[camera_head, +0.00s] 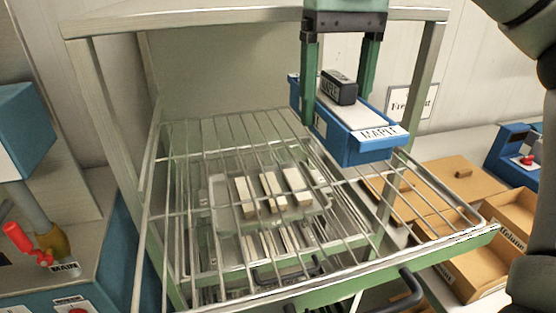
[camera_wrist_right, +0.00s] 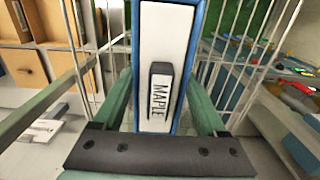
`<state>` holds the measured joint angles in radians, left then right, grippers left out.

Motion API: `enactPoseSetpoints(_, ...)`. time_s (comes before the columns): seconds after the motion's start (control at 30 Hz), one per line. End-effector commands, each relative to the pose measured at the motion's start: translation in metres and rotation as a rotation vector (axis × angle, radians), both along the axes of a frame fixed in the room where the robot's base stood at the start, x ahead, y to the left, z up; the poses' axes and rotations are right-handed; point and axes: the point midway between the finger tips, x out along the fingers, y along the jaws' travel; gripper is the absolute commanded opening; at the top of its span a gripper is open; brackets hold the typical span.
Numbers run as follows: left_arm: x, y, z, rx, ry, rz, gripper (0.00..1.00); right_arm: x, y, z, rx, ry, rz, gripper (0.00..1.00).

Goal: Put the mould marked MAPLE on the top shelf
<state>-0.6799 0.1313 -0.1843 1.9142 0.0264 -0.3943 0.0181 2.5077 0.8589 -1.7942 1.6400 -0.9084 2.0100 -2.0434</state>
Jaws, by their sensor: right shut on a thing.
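The mould marked MAPLE (camera_head: 360,150) is a long blue box with a white top and a MAPLE label on its near end. A black block (camera_head: 340,87), also marked MAPLE, sits on its top. My right gripper (camera_head: 338,108) is shut on the mould, with one green finger along each side. In the right wrist view the mould (camera_wrist_right: 165,35) lies between the fingers. The mould is at the right rear of the wire top shelf (camera_head: 320,273); I cannot tell whether it touches the wires. My left gripper is not in view.
The top shelf's wires are otherwise bare. A tray with several pale bars (camera_head: 271,190) shows through them on a lower level. Rack posts (camera_head: 115,150) stand at the sides. Wooden boxes (camera_head: 475,225) are at right; a blue machine with a red knob (camera_head: 20,237) is at left.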

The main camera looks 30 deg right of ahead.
Motion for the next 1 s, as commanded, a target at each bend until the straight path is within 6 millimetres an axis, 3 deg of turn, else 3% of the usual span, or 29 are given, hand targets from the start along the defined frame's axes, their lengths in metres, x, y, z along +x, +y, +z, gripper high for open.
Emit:
enactPoseSetpoints(0.33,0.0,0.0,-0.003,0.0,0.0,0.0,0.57,0.023,0.033,-0.033,0.002,0.004,0.003,0.0)
enactPoseSetpoints(0.5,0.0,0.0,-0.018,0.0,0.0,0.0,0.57,0.034,0.048,-0.058,0.001,0.0,0.001,0.0)
enactPoseSetpoints(0.67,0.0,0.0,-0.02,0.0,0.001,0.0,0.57,0.039,0.054,-0.064,0.001,-0.002,0.0,0.0)
enactPoseSetpoints(0.9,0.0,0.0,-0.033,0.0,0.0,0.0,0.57,0.041,0.057,-0.095,0.002,0.0,-0.001,0.0)
enactPoseSetpoints(1.0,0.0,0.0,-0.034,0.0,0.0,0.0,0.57,0.041,0.057,-0.099,0.002,-0.004,-0.002,0.0)
